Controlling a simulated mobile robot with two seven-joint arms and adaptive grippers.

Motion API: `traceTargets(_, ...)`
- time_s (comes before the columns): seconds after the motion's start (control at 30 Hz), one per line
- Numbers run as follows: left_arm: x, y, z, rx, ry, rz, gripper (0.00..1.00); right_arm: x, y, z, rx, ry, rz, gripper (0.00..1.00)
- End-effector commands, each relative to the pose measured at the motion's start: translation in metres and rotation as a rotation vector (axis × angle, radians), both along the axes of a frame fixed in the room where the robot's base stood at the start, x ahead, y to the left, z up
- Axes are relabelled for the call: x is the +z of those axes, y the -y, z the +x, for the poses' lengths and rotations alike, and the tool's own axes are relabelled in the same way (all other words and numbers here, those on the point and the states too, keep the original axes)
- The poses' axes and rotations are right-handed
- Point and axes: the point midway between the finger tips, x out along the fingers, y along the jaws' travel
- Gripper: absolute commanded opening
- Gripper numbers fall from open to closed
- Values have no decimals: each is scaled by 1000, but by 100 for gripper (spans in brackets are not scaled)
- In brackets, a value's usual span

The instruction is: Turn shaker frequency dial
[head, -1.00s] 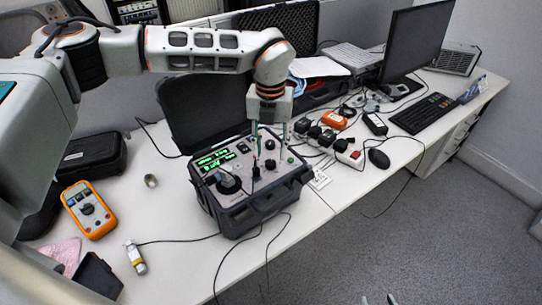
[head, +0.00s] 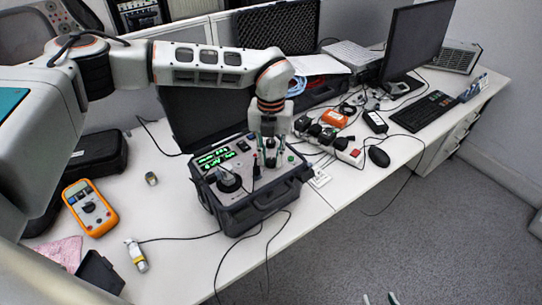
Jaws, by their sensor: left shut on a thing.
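The shaker (head: 252,211) is a dark grey case with an open lid, standing on the white desk. Its top panel has a green lit display (head: 216,158), a large black round part (head: 229,181) at the left, and small knobs and a green button. My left gripper (head: 270,162) points down at the right part of the panel, its fingers shut on the small dark frequency dial, which they mostly hide. Only the fingertips of my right gripper (head: 380,299) show at the bottom edge, apart, over the floor, with nothing visible between them.
An orange multimeter (head: 90,207) and a small metal cylinder (head: 151,178) lie left of the shaker. A yellow-and-silver sensor (head: 136,255) on a cable lies near the front edge. Power strips (head: 336,145), a mouse (head: 378,157), keyboard (head: 423,112) and monitor (head: 416,40) are to the right.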

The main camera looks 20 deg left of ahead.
Motion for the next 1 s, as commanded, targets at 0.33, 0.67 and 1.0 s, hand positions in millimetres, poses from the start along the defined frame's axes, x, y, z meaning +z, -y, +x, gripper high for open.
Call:
traceTargets(0.33,0,0,1,-124,2,0,0,0,-3,1,3,3,4,40)
traceTargets(0.67,1,0,1,-408,2,0,0,4,-6,3,6,13,10,40)
traceTargets(1.0,1,0,1,-687,2,0,0,4,-5,2,6,11,7,40)
